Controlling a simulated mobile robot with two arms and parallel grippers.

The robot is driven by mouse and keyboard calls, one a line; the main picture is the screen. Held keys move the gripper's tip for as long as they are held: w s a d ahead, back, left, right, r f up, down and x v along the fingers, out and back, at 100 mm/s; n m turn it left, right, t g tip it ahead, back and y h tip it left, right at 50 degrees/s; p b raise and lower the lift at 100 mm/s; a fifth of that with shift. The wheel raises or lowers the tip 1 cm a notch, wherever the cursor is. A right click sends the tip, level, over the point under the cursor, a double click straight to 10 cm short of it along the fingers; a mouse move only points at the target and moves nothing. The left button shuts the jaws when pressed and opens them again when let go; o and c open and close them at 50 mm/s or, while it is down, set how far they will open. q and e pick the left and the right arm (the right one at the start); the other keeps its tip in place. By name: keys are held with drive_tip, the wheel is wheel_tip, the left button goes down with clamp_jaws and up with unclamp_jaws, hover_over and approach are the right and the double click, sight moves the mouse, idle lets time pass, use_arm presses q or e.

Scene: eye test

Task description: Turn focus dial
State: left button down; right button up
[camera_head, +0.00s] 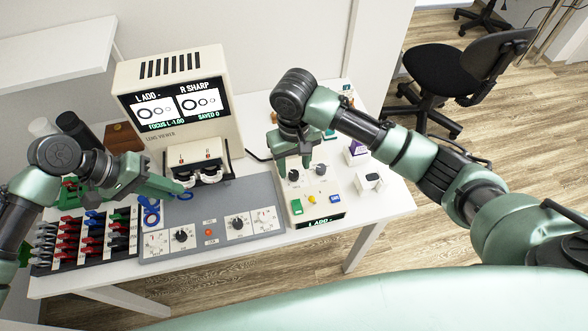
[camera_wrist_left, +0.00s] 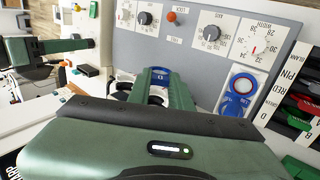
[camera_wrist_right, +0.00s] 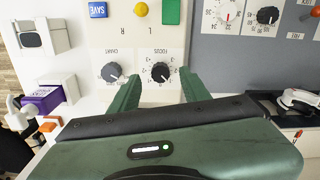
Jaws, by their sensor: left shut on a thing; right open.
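The black focus dial (camera_wrist_right: 161,72) sits on the cream control box (camera_wrist_right: 150,35), beside the chart dial (camera_wrist_right: 112,72). In the head view the focus dial (camera_head: 293,175) is at the box's left rear. My right gripper (camera_wrist_right: 158,76) is open, with one fingertip on each side of the focus dial; I cannot tell whether they touch it. It also shows in the head view (camera_head: 294,166). My left gripper (camera_head: 180,188) is shut on a blue-rimmed lens (camera_head: 187,195) above the grey panel. In the left wrist view the held lens (camera_wrist_left: 160,76) is partly hidden by the fingers.
The lens viewer (camera_head: 131,82) stands behind; its screen (camera_head: 176,102) reads "FOCUS L -1.00". A lens rack (camera_head: 83,240) is at left. A purple box (camera_head: 356,150) and a white block (camera_head: 370,182) stand right of the control box.

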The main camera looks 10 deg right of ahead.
sight(294, 174)
drive_tip(key=shift+f, duration=1.55)
drive_tip(key=shift+c, duration=0.4)
clamp_jaws()
drive_tip(key=shift+n, duration=0.4)
drive_tip(key=n, duration=0.3)
drive_tip(key=shift+n, duration=0.3)
drive_tip(key=shift+w+r+n, duration=0.1)
drive_tip(key=shift+n, duration=1.9)
